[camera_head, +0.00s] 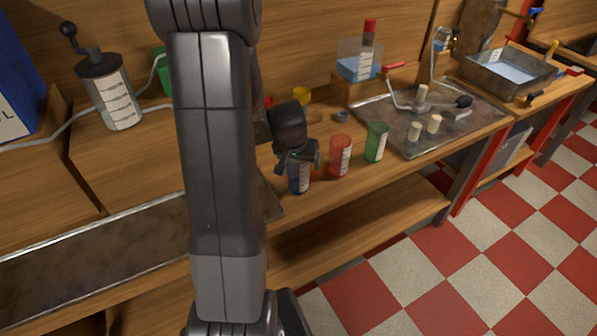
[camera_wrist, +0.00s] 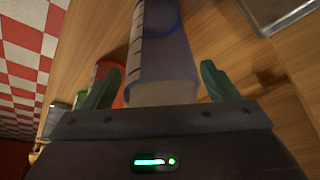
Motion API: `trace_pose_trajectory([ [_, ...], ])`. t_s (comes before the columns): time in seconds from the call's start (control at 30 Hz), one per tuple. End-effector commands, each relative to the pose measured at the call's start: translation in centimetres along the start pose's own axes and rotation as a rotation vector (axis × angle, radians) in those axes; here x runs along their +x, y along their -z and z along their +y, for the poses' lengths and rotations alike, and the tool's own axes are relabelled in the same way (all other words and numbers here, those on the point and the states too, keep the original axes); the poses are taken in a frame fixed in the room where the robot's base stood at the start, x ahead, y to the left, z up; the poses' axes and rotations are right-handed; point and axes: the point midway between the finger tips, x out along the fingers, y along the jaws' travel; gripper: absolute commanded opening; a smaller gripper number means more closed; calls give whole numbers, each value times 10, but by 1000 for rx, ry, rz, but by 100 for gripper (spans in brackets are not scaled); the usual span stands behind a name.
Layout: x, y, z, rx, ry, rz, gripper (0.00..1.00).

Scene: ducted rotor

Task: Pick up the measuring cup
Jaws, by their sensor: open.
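A blue measuring cup (camera_head: 299,182) with a white scale strip stands upright on the wooden bench near its front edge. In the wrist view the blue cup (camera_wrist: 163,45), with dark scale marks, lies between my two green fingers. My gripper (camera_head: 298,160) is open at the cup in the head view, and in the wrist view my gripper (camera_wrist: 160,72) has a finger on each side of it. I cannot tell whether either finger touches it. In the head view, my gripper hides the cup's upper part.
A red cup (camera_head: 340,158) and a green cup (camera_head: 376,142) stand close to the right of the blue one. A metal tray (camera_head: 440,130) with white pegs lies farther right. A bottle with a crank (camera_head: 112,95) stands at the left. The checkered floor (camera_head: 480,260) in front is clear.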

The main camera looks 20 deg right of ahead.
Motion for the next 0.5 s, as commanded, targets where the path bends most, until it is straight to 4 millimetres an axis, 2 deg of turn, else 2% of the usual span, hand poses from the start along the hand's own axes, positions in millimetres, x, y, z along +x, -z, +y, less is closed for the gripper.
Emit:
trace_pose_trajectory([
  [0.3,4,0,0,0,1,1,81],
  [0.5,4,0,0,0,1,1,42],
])
